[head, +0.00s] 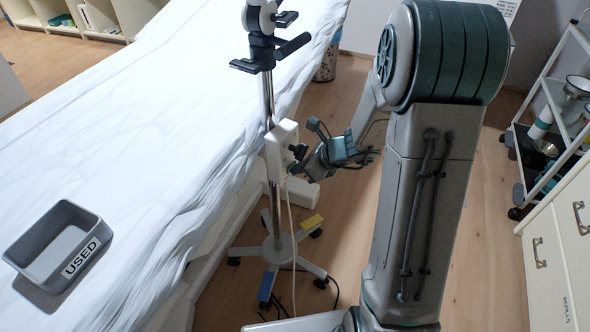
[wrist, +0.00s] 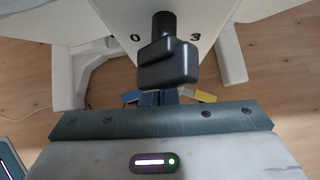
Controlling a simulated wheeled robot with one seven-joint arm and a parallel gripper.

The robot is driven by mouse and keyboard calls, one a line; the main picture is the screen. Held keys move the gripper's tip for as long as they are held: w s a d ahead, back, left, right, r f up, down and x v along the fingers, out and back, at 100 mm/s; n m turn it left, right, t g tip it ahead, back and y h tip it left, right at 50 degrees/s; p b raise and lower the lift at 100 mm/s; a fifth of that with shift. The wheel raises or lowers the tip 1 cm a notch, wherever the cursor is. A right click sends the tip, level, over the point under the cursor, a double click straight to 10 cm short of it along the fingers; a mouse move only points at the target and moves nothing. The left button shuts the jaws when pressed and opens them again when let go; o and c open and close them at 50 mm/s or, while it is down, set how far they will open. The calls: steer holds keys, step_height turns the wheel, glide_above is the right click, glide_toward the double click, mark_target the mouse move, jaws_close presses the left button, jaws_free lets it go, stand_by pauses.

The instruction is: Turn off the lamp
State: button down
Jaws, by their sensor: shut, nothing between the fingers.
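The lamp stand is a metal pole (head: 268,95) beside the couch, with a dark jointed clamp at its top; the lamp's head is out of view. A white control box (head: 282,141) is fixed to the pole. Its dark knob (head: 298,151) faces my gripper (head: 303,166), which is shut and empty close by; contact cannot be told. In the wrist view the knob (wrist: 168,62) fills the upper middle, with a 0 to its left and a 3 to its right on the white face (wrist: 205,15). Its setting is unclear. My fingertips do not show clearly there.
The stand's wheeled base (head: 279,250) and a hanging cable are below the box. The couch (head: 120,140) with a white sheet fills the left and bears a grey USED tray (head: 30,262). A trolley (head: 545,125) and drawers (head: 555,260) are at the right.

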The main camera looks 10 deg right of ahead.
steer(key=shift+w+a+r, duration=0.15)
steer(key=shift+a+r, duration=0.05)
steer(key=shift+a, duration=0.25)
steer(key=shift+w+d, duration=0.5)
steer(key=shift+d, duration=0.15)
steer(key=s+d+r+p, duration=0.4)
steer(key=s+d+r, duration=0.2)
steer(key=s+d, duration=0.1)
steer(key=shift+s+d+r, duration=0.2)
steer(key=shift+d+r, duration=0.2)
steer(key=shift+d, duration=0.4)
